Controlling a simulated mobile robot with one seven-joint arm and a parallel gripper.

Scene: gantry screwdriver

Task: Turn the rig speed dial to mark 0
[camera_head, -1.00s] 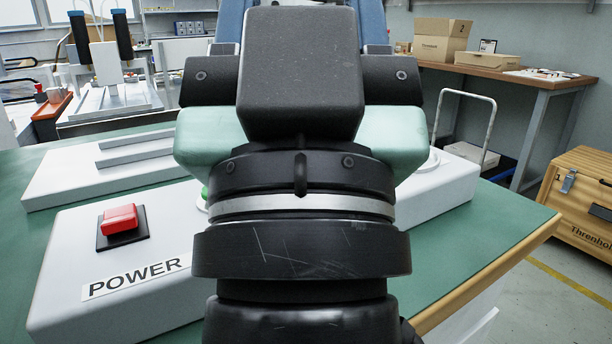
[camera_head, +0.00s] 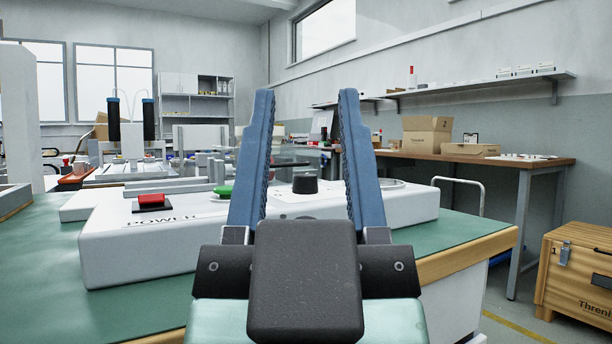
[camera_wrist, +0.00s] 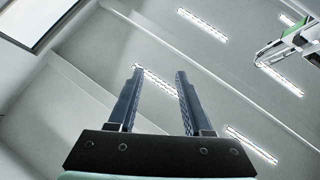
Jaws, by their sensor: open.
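The speed dial is a black round knob (camera_head: 305,183) on the top of a white control box (camera_head: 150,262). In the head view it shows between my gripper's fingers, farther off than they are. Marks around the knob are too small to read. My gripper (camera_head: 306,100) is open and empty, its two blue fingers pointing up. In the wrist view the open fingers (camera_wrist: 158,70) show against the ceiling, and neither the dial nor the box is in that view.
A red button (camera_head: 151,200) with a POWER label and a green button (camera_head: 222,191) are on the box, left of the knob. The box stands on a green table (camera_head: 470,237). A wooden crate (camera_head: 580,280) is on the floor at right.

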